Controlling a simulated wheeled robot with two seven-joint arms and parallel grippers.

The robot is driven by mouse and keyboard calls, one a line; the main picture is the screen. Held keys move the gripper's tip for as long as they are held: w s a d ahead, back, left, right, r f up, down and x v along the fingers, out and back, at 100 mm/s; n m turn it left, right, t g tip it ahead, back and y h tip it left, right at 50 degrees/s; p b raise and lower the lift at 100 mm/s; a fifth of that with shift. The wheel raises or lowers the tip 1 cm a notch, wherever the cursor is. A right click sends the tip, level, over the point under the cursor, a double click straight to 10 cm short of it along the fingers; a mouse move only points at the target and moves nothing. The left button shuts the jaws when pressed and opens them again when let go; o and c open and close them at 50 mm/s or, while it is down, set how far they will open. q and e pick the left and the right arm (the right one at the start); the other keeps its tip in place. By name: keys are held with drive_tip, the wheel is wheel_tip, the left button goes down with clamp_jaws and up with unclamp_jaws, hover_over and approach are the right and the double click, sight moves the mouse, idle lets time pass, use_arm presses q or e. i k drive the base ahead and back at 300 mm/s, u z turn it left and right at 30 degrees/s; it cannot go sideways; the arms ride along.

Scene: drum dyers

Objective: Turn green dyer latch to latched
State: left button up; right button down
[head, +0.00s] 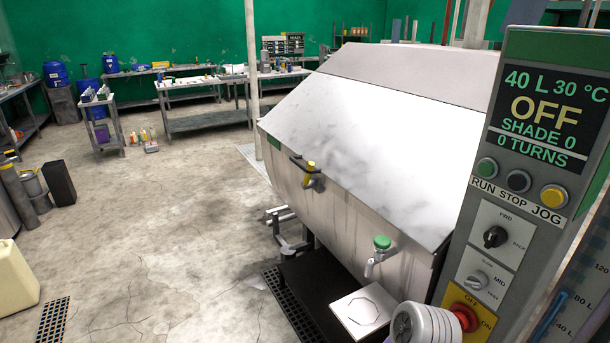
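The dyer is a large steel machine with a sloped, closed lid (370,130) in the middle of the head view. A small latch-like fitting with a yellow grip (310,180) sits on its front face, just below the lid edge near the left end. A dark bar handle (297,159) is right beside it. I cannot tell from this view whether the latch is latched. A tap with a green knob (382,243) sticks out lower on the front.
A control panel (490,215) stands close on the right, its display reading OFF and 0 TURNS. It has a red knob (465,317). A floor drain (290,308) runs before the dyer. Benches (205,122) stand behind.

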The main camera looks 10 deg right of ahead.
sight(307, 184)
drive_tip(key=u, duration=0.45)
drive_tip(key=i, duration=1.1)
drive_tip(key=u, duration=0.05)
